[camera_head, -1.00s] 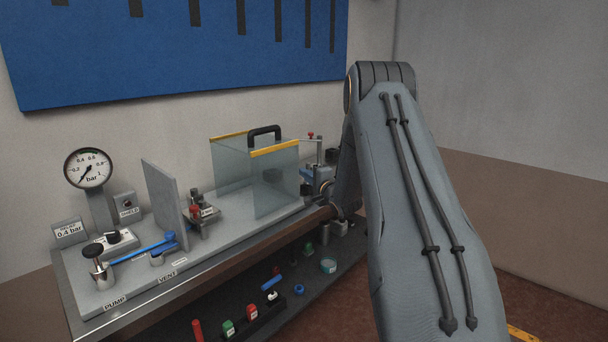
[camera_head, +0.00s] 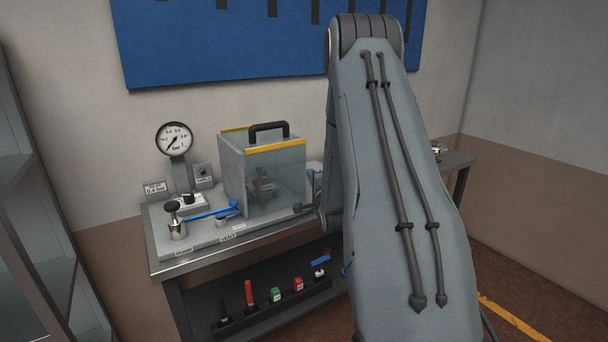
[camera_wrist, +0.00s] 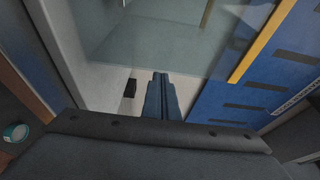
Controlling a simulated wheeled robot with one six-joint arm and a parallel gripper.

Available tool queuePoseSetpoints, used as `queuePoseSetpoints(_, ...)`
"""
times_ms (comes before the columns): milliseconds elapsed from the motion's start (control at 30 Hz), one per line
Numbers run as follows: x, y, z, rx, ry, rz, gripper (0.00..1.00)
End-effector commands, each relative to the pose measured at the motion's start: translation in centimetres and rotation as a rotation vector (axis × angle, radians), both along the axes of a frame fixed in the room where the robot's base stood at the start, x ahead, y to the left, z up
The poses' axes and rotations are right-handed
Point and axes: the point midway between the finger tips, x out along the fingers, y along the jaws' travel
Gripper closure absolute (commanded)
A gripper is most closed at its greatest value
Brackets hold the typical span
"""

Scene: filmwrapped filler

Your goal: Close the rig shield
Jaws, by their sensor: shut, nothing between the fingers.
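The rig shield (camera_head: 277,172) is a clear box with yellow top edges and a black handle (camera_head: 268,130). It stands on the grey rig base (camera_head: 205,238), up against the grey upright plate (camera_head: 232,178). The small clamp fixture (camera_head: 262,186) shows through its clear wall. In the wrist view the shield's clear panel (camera_wrist: 165,40) fills the upper part, with its yellow edge (camera_wrist: 262,42) at the right. My gripper (camera_wrist: 160,78) is shut and empty, close to the panel. I cannot tell whether it touches. In the head view my arm hides most of the gripper.
A pressure gauge (camera_head: 174,138), a blue lever (camera_head: 212,212) and a black pump knob (camera_head: 172,207) stand left of the shield. A lower shelf holds a rack (camera_head: 265,318) of coloured items. A grey cabinet (camera_head: 35,200) stands at the far left.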

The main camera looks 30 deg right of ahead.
Motion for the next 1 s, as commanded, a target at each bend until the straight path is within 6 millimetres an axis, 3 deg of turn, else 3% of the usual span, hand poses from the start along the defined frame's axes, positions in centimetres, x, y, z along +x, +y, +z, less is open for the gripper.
queuePoseSetpoints(633, -0.1, 0.3, 0.0, 0.000, 0.001, -0.001, 1.00)
queuePoseSetpoints(1000, -0.6, -3.6, -0.1, 0.002, 0.000, -0.007, 1.00)
